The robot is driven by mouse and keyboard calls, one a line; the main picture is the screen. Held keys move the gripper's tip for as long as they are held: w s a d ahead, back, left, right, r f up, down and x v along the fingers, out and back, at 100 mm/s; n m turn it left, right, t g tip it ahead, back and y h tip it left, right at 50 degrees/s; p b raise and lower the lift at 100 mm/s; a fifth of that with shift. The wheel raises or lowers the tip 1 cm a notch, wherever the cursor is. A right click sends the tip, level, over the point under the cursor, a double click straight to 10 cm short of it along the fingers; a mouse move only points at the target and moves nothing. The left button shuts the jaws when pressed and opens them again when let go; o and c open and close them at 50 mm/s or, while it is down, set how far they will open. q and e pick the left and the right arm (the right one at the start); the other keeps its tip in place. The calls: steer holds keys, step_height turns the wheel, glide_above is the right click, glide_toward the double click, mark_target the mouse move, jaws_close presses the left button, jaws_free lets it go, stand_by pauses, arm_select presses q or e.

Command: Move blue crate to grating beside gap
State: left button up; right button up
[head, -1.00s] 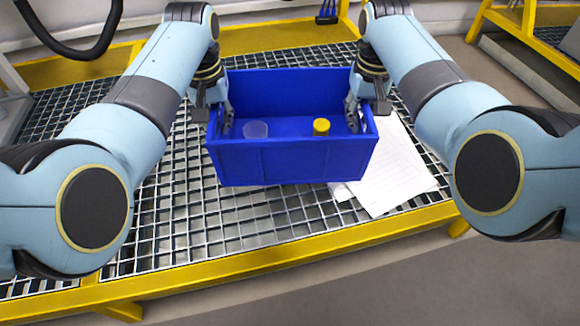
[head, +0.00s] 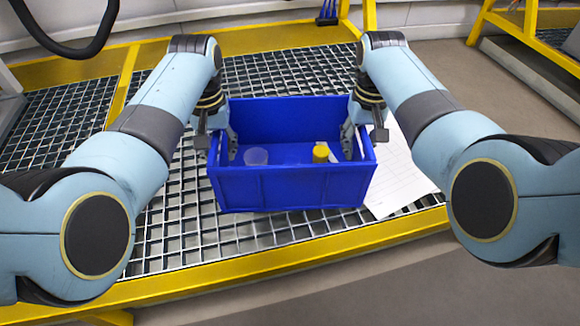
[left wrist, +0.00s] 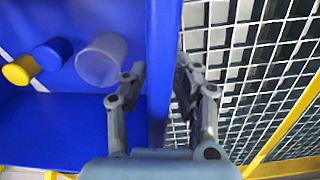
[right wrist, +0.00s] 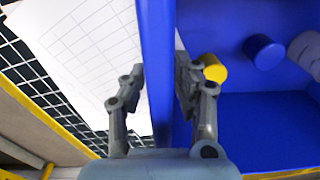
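The blue crate (head: 290,190) is upright in the middle of the head view, over the metal grating (head: 180,230). I cannot tell whether its base touches the grating. My left gripper (head: 228,145) is shut on its left wall, one finger on each side; the wall (left wrist: 163,40) also shows in the left wrist view. My right gripper (head: 352,140) is shut on the right wall, which shows in the right wrist view (right wrist: 155,60). Inside are a translucent cup (head: 256,156), a yellow cylinder (head: 320,153) and a blue cylinder (left wrist: 53,53). I cannot make out a gap in the grating.
White paper sheets (head: 405,185) lie on the grating just right of the crate. A yellow rail (head: 280,254) edges the grating at the front. A yellow bar (head: 122,85) separates another grating section at the left. Bare grating shows left of the crate.

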arm_select(q)
step_height(320, 180, up, 12)
steer(key=shift+f, duration=0.15)
arm_select(e)
steer(key=shift+r, duration=0.25)
step_height(320, 180, up, 12)
steer(key=shift+f, duration=0.25)
stand_by(0.5)
